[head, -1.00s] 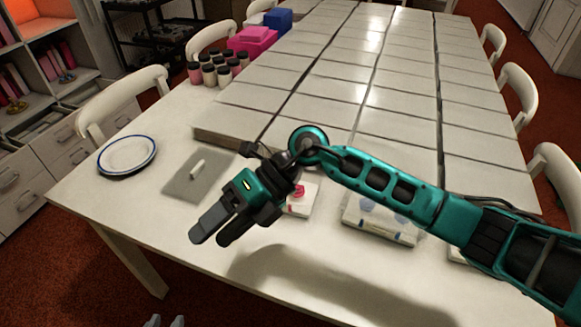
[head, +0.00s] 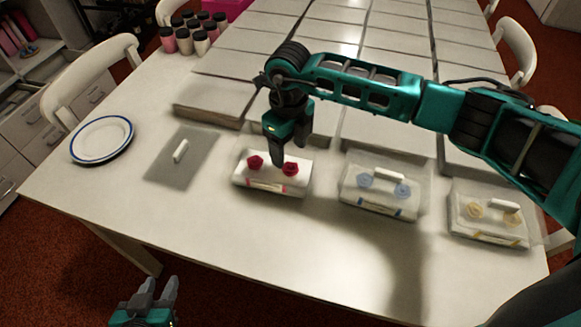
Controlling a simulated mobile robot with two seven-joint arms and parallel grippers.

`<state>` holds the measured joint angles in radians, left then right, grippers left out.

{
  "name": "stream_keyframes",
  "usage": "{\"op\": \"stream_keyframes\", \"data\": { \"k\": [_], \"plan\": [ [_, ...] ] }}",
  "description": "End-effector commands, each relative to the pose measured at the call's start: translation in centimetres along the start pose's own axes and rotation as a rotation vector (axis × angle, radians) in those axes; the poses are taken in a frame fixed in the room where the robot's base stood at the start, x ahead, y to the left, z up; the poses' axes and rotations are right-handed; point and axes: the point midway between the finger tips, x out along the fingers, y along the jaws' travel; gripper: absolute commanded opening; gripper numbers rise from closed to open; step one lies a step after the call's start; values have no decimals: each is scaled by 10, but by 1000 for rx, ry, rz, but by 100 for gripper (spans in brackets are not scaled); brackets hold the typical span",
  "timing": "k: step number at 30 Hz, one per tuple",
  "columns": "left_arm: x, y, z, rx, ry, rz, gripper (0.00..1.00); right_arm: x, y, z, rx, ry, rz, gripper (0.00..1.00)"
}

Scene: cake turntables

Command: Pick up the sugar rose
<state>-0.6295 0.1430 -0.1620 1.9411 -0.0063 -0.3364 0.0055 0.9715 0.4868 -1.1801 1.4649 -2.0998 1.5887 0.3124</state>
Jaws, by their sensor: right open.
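Two red sugar roses, a left one (head: 255,162) and a right one (head: 291,168), sit in a low white box (head: 243,181) with a red front label. My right gripper (head: 289,150) points down over this box, open, its near finger between the two roses. I cannot tell whether it touches either rose. A second box (head: 350,199) holds blue roses (head: 364,180), and a third (head: 459,228) holds yellow roses (head: 476,210). My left gripper (head: 158,284) is low at the bottom edge, its fingers apart and empty, away from the roses.
The blue and yellow boxes have clear covers with white handles (head: 389,174). A grey, see-through sheet (head: 168,172) with a white bar (head: 181,151) lies left of the red roses. A blue-rimmed plate (head: 101,140) is at far left. Jars (head: 184,46) and stacked slabs (head: 209,108) stand behind.

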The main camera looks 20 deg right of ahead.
Motion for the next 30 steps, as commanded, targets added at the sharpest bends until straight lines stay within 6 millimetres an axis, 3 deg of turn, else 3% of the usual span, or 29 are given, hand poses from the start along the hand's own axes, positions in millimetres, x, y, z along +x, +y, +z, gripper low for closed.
{"op": "stream_keyframes", "data": {
  "k": [10,20,30],
  "plan": [
    [-1,0,-1,0,0,1,38,46,1,-5,1,2,3,65],
    [0,0,-3,1,4,1,38,53,1,-5,-1,0,1,65],
    [1,0,-6,2,9,0,38,53,0,-5,0,0,1,33]
  ]
}}
